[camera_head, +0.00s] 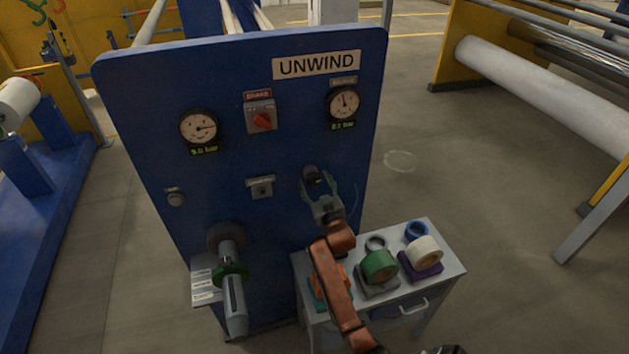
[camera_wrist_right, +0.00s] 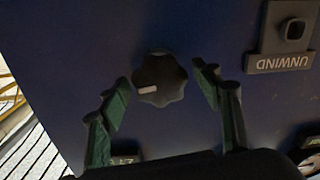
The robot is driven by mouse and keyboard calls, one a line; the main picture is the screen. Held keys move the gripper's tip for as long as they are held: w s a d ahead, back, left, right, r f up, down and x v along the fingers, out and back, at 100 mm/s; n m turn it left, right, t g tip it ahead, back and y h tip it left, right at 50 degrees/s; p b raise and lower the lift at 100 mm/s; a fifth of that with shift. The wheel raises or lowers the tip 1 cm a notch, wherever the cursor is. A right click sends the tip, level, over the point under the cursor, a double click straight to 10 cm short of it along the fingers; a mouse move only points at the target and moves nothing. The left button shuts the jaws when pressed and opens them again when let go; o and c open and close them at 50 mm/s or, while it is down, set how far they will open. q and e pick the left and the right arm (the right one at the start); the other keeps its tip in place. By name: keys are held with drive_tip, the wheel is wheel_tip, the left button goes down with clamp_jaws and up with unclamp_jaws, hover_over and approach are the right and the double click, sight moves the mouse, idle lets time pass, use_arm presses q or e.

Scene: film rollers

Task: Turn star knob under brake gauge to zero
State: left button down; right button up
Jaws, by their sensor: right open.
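The dark star knob (camera_head: 311,174) sits on the blue UNWIND panel (camera_head: 225,80), below the brake gauge (camera_head: 343,103) on the right. That gauge's display reads about 0.7 bar, its last digit hard to read. In the right wrist view the star knob (camera_wrist_right: 160,78) shows its lobes and a pale pointer mark towards the left. My right gripper (camera_head: 318,190) is open just below and around the knob; it also shows in the right wrist view (camera_wrist_right: 160,88), with a green-padded finger on each side, apart from the knob. My left gripper is not in view.
A second gauge (camera_head: 199,127), a red switch (camera_head: 262,121) and a small key-like switch (camera_head: 261,187) are on the panel. A shaft (camera_head: 232,285) juts out at lower left. A grey cart (camera_head: 445,265) with tape rolls stands at lower right.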

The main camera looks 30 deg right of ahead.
drive_tip(key=shift+c, duration=0.5)
drive_tip(key=c, duration=1.1)
drive_tip(key=shift+o, duration=0.2)
drive_tip(key=shift+n, duration=0.3)
drive_tip(key=n, duration=0.3)
drive_tip(key=shift+p, duration=0.4)
drive_tip(key=n, duration=0.3)
drive_tip(key=shift+d+n, duration=0.1)
drive_tip(key=shift+n, duration=0.2)
drive_tip(key=n, duration=0.4)
drive_tip(key=shift+p, duration=0.4)
drive_tip(key=n, duration=0.4)
drive_tip(key=shift+n, duration=0.3)
